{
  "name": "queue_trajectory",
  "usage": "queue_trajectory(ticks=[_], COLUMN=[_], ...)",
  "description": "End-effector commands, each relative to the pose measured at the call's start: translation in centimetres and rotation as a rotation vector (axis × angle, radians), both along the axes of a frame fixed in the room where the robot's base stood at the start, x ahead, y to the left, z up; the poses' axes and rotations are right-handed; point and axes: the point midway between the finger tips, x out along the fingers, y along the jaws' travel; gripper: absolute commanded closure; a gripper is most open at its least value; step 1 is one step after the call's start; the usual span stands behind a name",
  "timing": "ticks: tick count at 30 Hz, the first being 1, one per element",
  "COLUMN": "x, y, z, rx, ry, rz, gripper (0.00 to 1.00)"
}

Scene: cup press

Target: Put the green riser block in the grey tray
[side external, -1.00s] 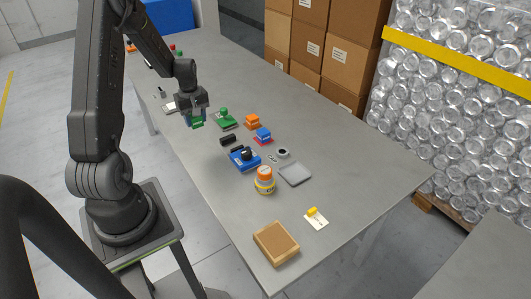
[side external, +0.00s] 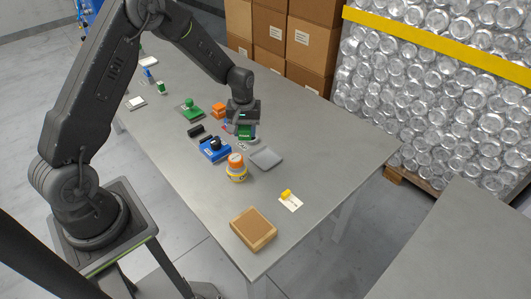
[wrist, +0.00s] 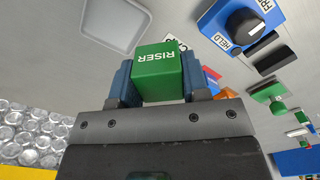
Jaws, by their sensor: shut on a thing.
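The green riser block (wrist: 160,75), marked "RISER", is held between the two blue-grey fingers of my gripper (wrist: 160,82) in the wrist view. In the side view my gripper (side external: 243,130) holds the green block (side external: 245,132) above the table, behind the grey tray. The grey tray (side external: 266,158) is flat, with a low rim, and looks empty. It also shows in the wrist view (wrist: 115,20), at upper left, apart from the block.
A blue device with a black knob (side external: 214,149) and an orange-capped jar (side external: 236,168) stand left of the tray. A green item (side external: 189,108) and an orange item (side external: 218,111) stand farther back. A yellow item on a white card (side external: 289,199) and a brown box (side external: 253,229) lie nearer.

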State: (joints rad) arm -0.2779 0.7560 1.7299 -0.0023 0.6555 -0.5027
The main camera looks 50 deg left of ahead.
Motion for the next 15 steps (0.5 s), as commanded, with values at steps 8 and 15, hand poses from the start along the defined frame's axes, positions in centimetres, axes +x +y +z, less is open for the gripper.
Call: queue_trajectory(ticks=[8,15], x=[3.0,3.7], y=[-4.5,-5.4], z=[-3.3,-4.3], rx=[0.000,0.000], ry=[0.000,0.000], rz=[0.000,0.003], gripper=[0.86,0.86])
